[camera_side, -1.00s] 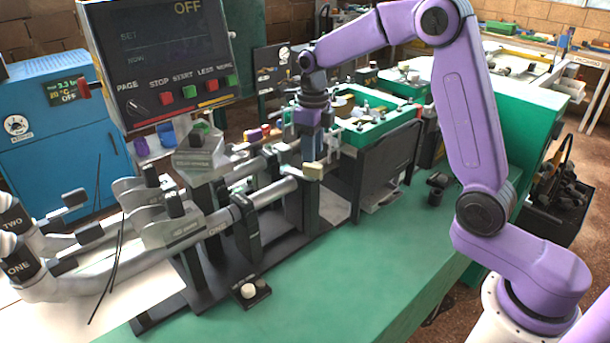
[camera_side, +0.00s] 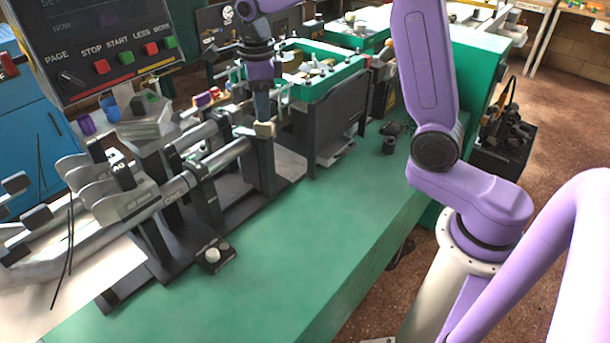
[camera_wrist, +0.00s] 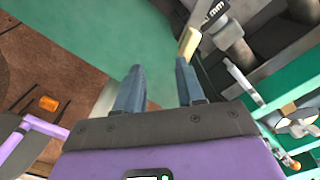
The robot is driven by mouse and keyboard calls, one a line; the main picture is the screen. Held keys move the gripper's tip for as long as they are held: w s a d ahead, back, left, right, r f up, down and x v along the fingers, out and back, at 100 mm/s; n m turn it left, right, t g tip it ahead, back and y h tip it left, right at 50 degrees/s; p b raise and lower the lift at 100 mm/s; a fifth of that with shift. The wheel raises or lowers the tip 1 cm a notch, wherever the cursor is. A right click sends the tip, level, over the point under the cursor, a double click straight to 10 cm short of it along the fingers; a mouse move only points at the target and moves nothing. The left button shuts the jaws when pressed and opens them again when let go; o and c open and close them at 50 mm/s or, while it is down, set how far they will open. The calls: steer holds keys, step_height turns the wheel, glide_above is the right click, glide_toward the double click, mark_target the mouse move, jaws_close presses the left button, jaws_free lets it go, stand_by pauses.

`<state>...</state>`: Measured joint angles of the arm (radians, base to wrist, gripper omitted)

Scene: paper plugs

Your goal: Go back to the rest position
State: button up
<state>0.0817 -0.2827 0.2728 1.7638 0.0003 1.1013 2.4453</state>
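My gripper (camera_side: 262,105) points down in the side view, at the far end of the metal tube marked ONE (camera_side: 190,178). Its two blue-grey fingers stand apart in the wrist view (camera_wrist: 158,68), with nothing between them. A small tan block (camera_side: 265,129) is at the tube's end, just below the fingertips. The block also shows in the wrist view (camera_wrist: 189,42), beside the right fingertip. I cannot tell whether the finger touches it.
A control panel (camera_side: 105,40) with coloured buttons stands at the upper left. A green-rimmed machine (camera_side: 320,88) is just right of my gripper. A small black box with a white knob (camera_side: 214,254) sits on the green table (camera_side: 290,240), whose front is mostly clear.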

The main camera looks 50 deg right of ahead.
steer(key=s+a+n, duration=0.2)
steer(key=s+n, duration=0.6)
steer(key=n, duration=0.2)
steer(key=s+a+n, duration=0.2)
steer(key=s+n, duration=0.6)
steer(key=n, duration=0.2)
steer(key=s+d+f+n, duration=0.1)
steer(key=s+d+n, duration=0.1)
steer(key=s+n, duration=0.6)
steer(key=s+d+f+n, duration=0.1)
steer(key=s+d+n, duration=0.1)
steer(key=s+n, duration=0.6)
steer(key=shift+d+f+n, duration=0.35)
steer(key=shift+n, duration=0.85)
steer(key=shift+w, duration=0.1)
